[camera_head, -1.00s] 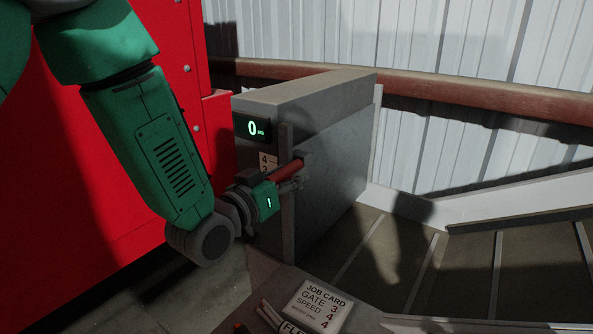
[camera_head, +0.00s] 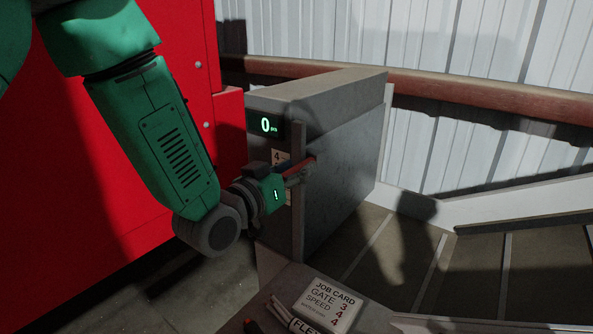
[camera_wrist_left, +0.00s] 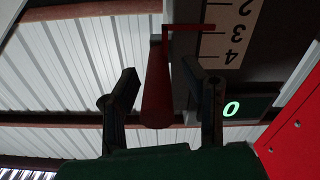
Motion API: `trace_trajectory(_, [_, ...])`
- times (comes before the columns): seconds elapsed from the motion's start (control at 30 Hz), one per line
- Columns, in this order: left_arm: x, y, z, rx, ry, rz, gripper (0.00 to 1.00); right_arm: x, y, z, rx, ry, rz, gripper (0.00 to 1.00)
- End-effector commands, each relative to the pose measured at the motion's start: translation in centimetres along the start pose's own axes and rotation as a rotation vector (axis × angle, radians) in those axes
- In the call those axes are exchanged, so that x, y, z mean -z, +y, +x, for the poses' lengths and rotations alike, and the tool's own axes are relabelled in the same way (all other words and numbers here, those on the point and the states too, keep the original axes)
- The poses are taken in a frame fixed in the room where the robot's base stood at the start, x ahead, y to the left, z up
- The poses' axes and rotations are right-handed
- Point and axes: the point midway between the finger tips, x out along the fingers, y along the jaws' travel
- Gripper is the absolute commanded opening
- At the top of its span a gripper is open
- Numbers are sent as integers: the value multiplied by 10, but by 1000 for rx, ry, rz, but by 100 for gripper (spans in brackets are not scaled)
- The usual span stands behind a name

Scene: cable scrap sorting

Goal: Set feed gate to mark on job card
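The feed gate's red handle (camera_head: 302,166) sticks out from the grey housing (camera_head: 345,150). My left gripper (camera_head: 291,176) is at it. In the left wrist view the handle (camera_wrist_left: 157,90) lies between the two fingers (camera_wrist_left: 162,82), with a gap on each side, so the gripper is open around it. A thin red pointer (camera_wrist_left: 203,27) lies across the number scale (camera_wrist_left: 232,35), close to the 3 and slightly toward the 2. The job card (camera_head: 328,303) reads gate 3, speed 4. My right gripper is out of view.
A display (camera_head: 265,125) on the housing shows 0. A red cabinet (camera_head: 100,220) stands at left, behind my arm. A slatted chute (camera_head: 470,270) is at right. A rusty rail (camera_head: 470,95) runs along the corrugated wall.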

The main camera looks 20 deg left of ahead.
Motion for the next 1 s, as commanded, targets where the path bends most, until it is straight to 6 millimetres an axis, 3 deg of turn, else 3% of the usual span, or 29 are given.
trace_trajectory(0.17, [-1,0,-5,0,-2,0,39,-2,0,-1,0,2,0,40])
trace_trajectory(0.6, [-2,-2,-67,1,-2,-1,39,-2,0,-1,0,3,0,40])
trace_trajectory(1.0, [-2,-2,-74,0,-1,-1,39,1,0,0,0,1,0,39])
